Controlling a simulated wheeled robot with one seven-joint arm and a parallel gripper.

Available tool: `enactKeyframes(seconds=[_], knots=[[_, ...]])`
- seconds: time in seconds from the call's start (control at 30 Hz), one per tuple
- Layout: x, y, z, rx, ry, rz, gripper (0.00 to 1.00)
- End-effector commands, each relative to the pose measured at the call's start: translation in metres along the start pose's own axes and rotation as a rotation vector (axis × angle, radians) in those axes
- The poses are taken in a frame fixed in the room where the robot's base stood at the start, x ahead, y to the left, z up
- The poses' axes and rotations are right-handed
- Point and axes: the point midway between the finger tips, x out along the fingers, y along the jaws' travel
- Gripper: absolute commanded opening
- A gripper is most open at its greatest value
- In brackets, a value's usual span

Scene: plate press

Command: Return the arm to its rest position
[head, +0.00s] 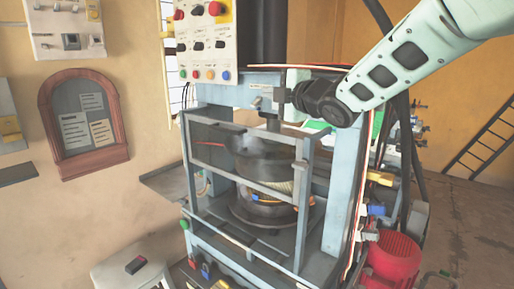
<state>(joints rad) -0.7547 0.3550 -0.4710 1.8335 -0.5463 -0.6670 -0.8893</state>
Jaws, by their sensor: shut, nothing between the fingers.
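My pale green arm reaches in from the top right. My dark gripper (284,96) is at its end, pointing left, in front of the upper part of the press, above the guard cage. It is shut with nothing seen in it; the fingertips are small and hard to make out against the machine. The plate press (341,190) has a light blue frame. Its barred guard (190,165) stands across the front. Behind the bars are a dark upper die (255,153) and a dark round lower die (262,212), with a gap between them.
A control panel (207,45) with a red button stands at upper left of the press. A red motor (393,257) and hoses are at lower right. Open floor (470,225) shows at far right.

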Motion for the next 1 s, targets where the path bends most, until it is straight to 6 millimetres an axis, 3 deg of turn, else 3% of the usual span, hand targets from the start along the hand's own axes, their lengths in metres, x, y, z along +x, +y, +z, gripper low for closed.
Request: enactKeyframes(seconds=[0.33, 0.57, 0.67, 0.8, 1.0], knots=[[-0.032, -0.053, -0.002, 0.311, -0.134, -0.180, 0.00], [-0.084, -0.115, -0.023, 0.624, -0.292, -0.399, 0.00], [-0.123, -0.150, -0.043, 0.778, -0.394, -0.534, 0.00], [-0.201, -0.202, -0.079, 0.983, -0.591, -0.756, 0.00], [-0.315, -0.252, -0.121, 1.139, -0.899, -1.012, 0.00]])
